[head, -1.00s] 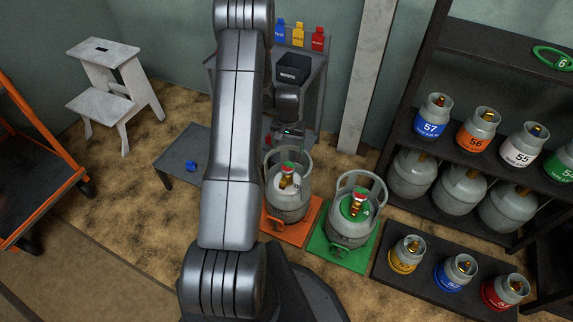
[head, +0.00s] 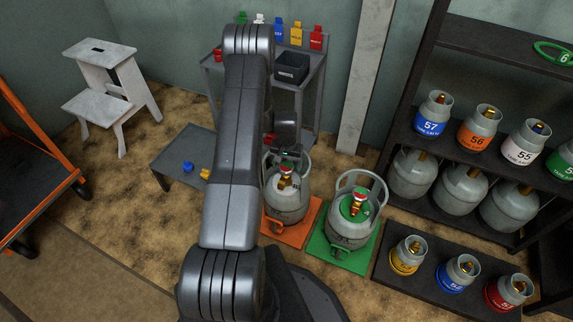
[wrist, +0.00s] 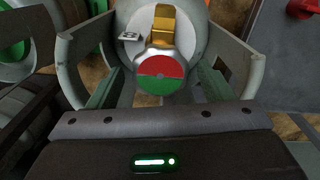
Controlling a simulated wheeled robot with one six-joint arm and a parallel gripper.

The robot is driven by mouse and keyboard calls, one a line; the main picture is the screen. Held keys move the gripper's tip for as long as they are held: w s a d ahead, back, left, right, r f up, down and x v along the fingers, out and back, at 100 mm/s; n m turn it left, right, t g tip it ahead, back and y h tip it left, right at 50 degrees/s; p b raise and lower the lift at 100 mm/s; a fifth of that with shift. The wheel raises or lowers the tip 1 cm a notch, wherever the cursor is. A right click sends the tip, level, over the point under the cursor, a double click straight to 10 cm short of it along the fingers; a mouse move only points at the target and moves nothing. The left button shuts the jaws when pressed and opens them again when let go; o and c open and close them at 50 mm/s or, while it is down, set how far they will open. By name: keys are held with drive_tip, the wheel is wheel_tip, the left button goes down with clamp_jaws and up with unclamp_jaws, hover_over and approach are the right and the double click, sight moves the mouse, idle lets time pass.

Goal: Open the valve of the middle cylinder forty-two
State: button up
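A grey cylinder (head: 287,205) stands upright on an orange mat (head: 302,229) in the head view, its number not readable. Its valve handwheel (head: 285,168) shows red on top with brass below. In the wrist view the round knob (wrist: 160,78) is red above and green below, on a brass valve (wrist: 164,24). My gripper (wrist: 160,90) is open, one finger on each side of the knob with gaps between. The cylinder's collar (wrist: 250,70) curves around outside the fingers. In the head view my arm hides part of the gripper.
A second cylinder (head: 347,230) stands close on the right on a green mat (head: 337,258). A low grey table (head: 175,155) is at left and a bin (head: 291,67) at the back. A shelf (head: 415,137) of cylinders is at right. My arm hides the floor left of the orange mat.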

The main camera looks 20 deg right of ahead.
drive_tip(key=c, duration=0.8)
drive_tip(key=shift+n, duration=0.4)
drive_tip(key=n+b, duration=0.2)
drive_tip(key=n, duration=0.2)
drive_tip(key=shift+n, duration=0.3)
drive_tip(key=n+b, duration=0.1)
drive_tip(key=n, duration=0.4)
drive_tip(key=shift+b, duration=0.3)
drive_tip(key=shift+n, duration=0.3)
drive_tip(key=o, duration=1)
